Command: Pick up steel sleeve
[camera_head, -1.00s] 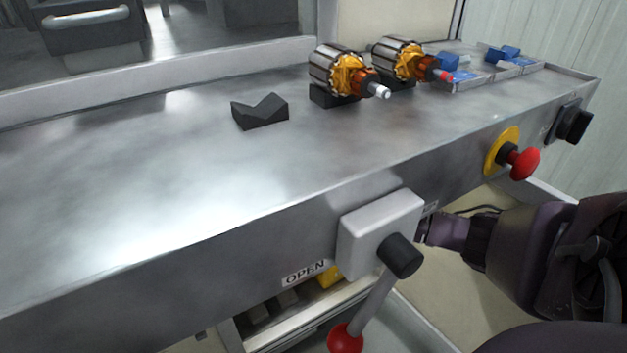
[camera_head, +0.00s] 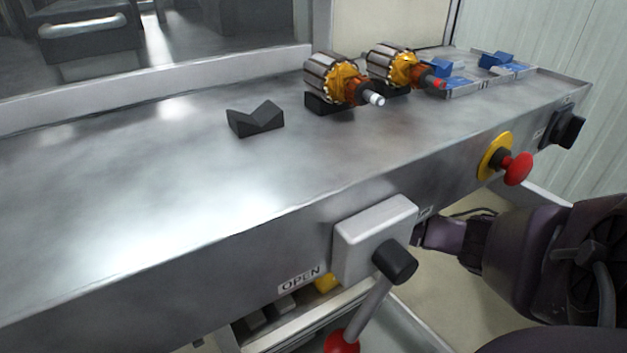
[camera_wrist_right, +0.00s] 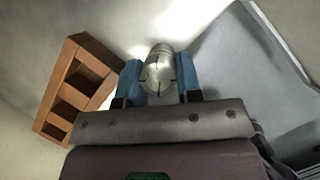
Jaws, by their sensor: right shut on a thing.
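In the right wrist view, a shiny silver piece with a rounded end, which looks like the steel sleeve (camera_wrist_right: 159,68), sits between the two blue fingers of my right gripper (camera_wrist_right: 159,88). The gripper is shut on it, with a finger on either side. In the head view my right arm reaches in from the right, below the bench edge. Its fingers and the sleeve are hidden there behind the grey lever box (camera_head: 362,236). My left gripper is in neither view.
A brown compartment box (camera_wrist_right: 78,90) lies left of the right gripper. On the metal bench (camera_head: 150,190) are two armatures (camera_head: 338,80) on dark blocks, an empty black V-block (camera_head: 256,119) and trays with blue parts (camera_head: 497,60). A red button (camera_head: 517,168) and lever protrude in front.

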